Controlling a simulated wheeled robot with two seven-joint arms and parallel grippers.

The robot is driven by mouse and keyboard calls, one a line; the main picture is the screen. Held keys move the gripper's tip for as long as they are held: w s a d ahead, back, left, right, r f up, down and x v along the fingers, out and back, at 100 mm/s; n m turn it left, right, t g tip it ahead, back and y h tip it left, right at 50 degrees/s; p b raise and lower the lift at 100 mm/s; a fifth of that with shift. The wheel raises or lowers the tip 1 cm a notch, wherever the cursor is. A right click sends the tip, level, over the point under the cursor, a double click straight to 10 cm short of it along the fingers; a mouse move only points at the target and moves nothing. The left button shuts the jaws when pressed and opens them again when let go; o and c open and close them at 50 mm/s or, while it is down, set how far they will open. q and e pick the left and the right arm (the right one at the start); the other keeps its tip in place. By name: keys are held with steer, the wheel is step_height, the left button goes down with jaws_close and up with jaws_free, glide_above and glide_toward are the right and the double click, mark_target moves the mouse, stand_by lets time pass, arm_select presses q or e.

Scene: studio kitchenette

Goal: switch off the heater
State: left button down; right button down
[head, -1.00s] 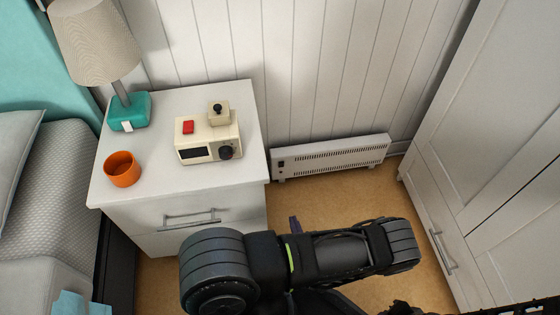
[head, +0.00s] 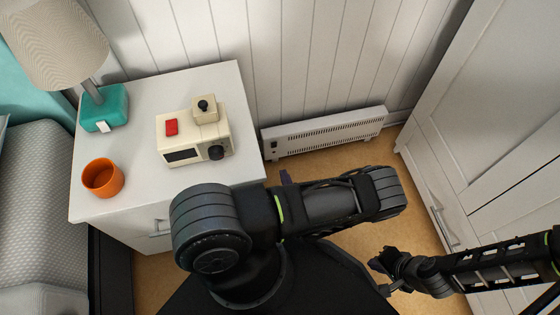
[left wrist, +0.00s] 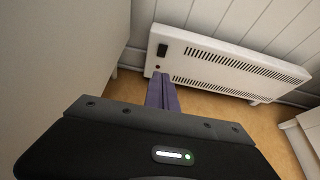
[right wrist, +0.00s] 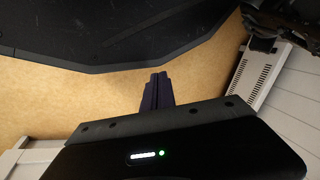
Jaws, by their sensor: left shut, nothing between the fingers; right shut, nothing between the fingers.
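The heater (head: 325,133) is a low white panel with dark slotted grilles, standing by the wall. Its black rocker switch (head: 274,143) is at the left end and shows larger in the left wrist view (left wrist: 162,50), with a small dark spot below it. My left gripper (head: 286,177) is shut and empty, in front of the heater's left end. In the left wrist view its purple fingers (left wrist: 161,92) point at the heater, tips below the switch; I cannot tell whether they touch. My right gripper (right wrist: 157,92) is shut and empty over the floor; the heater (right wrist: 252,78) shows at the right there.
A white nightstand (head: 215,85) left of the heater holds a cream appliance (head: 183,155), an orange cup (head: 102,178) and a lamp (head: 104,108). A white wardrobe (head: 480,120) stands at the right. Floor (head: 350,157) is open between them.

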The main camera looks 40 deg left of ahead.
arm_select(q)
steer(key=b, duration=0.4)
glide_toward(274, 145)
step_height(274, 145, down, 4)
steer(key=w+a, duration=0.1)
steer(key=a, duration=0.1)
steer(key=shift+w+a+r, duration=0.55)
steer(key=shift+w+a, duration=0.3)
steer(key=shift+w+a+r, duration=0.15)
steer(key=shift+w+a, duration=0.25)
steer(key=shift+a, duration=0.05)
steer(key=shift+w, duration=0.1)
